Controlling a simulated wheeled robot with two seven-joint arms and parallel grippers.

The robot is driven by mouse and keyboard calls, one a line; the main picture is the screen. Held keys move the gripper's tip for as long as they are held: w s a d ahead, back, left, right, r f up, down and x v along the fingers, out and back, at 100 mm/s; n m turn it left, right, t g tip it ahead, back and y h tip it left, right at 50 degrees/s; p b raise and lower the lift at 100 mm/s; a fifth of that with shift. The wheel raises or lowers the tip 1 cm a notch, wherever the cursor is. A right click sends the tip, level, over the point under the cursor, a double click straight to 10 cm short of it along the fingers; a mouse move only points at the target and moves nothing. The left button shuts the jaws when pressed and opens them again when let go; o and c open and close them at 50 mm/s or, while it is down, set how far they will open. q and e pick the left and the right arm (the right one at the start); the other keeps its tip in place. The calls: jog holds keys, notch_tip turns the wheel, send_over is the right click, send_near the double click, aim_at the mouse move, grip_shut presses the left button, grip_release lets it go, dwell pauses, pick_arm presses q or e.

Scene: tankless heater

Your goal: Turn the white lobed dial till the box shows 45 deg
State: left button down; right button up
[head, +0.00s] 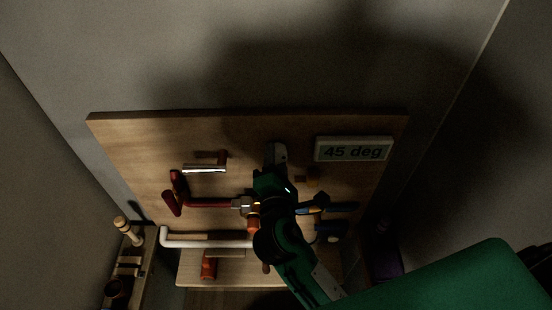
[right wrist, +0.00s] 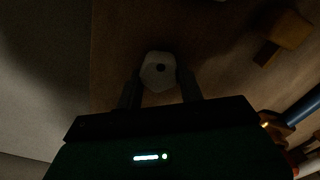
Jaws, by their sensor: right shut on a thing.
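The white lobed dial (right wrist: 158,72) sits on the wooden board between the two fingers of my right gripper (right wrist: 160,88) in the right wrist view. My right gripper is shut on the dial. In the head view the dial (head: 276,153) shows only in part, at the tip of my green right gripper (head: 273,168). The box (head: 353,149) at the board's upper right reads "45 deg". My left gripper is not in view.
The wooden board (head: 150,135) carries a red-handled valve (head: 174,193), a metal lever (head: 205,169), a white pipe (head: 205,243) and a small wooden block (right wrist: 285,30). A narrow shelf with wooden items (head: 128,255) stands at the lower left. The board's upper left is clear.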

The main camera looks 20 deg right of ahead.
jog(key=shift+n, duration=0.4)
jog(key=o, duration=1)
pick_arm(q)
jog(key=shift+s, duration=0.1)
